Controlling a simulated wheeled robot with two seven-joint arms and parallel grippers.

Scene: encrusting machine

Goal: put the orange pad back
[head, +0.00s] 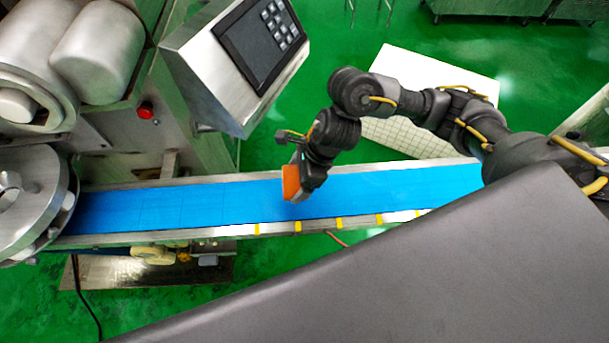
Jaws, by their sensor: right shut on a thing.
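The orange pad (291,183) is a small flat orange block above the blue conveyor belt (180,206), near the middle of the head view. My right gripper (299,180) is shut on the pad, and its fingers partly hide it. The arm comes in from the right and bends down over the belt. I cannot tell whether the pad touches the belt. My left gripper is not in view.
The steel encrusting machine (110,60) stands at the left with a round disc (25,203) by the belt's end. A control panel (245,55) overhangs behind the belt. A white gridded board (430,75) lies behind my right arm. Yellow marks line the belt's near rail.

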